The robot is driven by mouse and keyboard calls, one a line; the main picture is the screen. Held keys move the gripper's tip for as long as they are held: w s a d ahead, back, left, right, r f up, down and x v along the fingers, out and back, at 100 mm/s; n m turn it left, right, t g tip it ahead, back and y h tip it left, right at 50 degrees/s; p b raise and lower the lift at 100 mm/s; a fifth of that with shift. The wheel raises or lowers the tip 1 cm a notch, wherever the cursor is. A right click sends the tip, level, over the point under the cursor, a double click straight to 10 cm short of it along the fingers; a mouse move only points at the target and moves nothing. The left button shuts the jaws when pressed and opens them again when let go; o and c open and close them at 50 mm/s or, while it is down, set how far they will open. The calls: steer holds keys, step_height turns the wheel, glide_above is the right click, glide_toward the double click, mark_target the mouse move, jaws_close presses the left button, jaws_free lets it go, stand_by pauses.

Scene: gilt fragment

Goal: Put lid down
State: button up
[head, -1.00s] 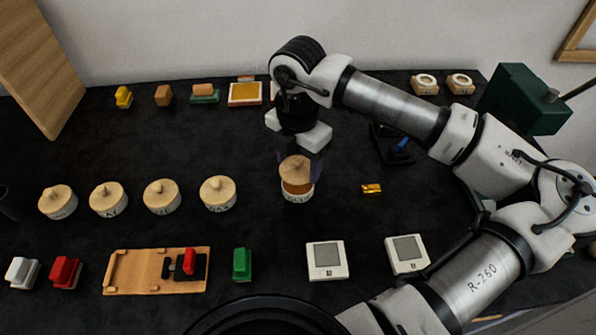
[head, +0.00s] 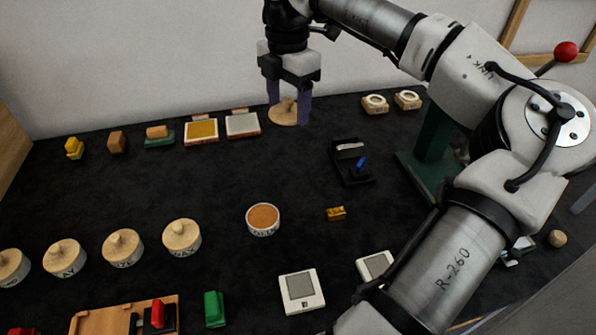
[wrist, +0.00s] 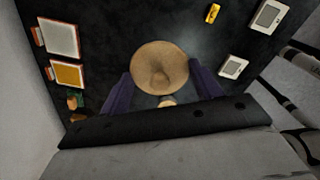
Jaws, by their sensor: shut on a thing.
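The round pale wooden lid (head: 287,112) is held between the two purple fingers of my gripper (head: 289,108), near the back edge of the black table. It also shows in the wrist view (wrist: 160,66), with the fingers (wrist: 163,88) on either side. I cannot tell whether it touches the table. The open jar (head: 262,219) stands uncovered mid-table with orange-brown contents, well in front of my gripper and apart from the lid.
Several lidded jars (head: 123,248) stand in a row at left. A black stand (head: 351,162) and gold piece (head: 336,213) are mid-right. Black table around the open jar is clear.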

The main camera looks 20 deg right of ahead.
steer(key=w+d+m, duration=0.1)
steer(key=d, duration=0.3)
steer(key=b, duration=1)
glide_above(302, 178)
step_height(302, 178, down, 15)
steer(key=shift+f, duration=0.2)
steer(key=shift+f+b, duration=1.1)
steer(key=shift+f, duration=1.25)
steer(key=shift+f, duration=0.2)
steer(key=o, duration=1)
steer(key=shift+c, duration=0.2)
steer(key=shift+r, duration=0.1)
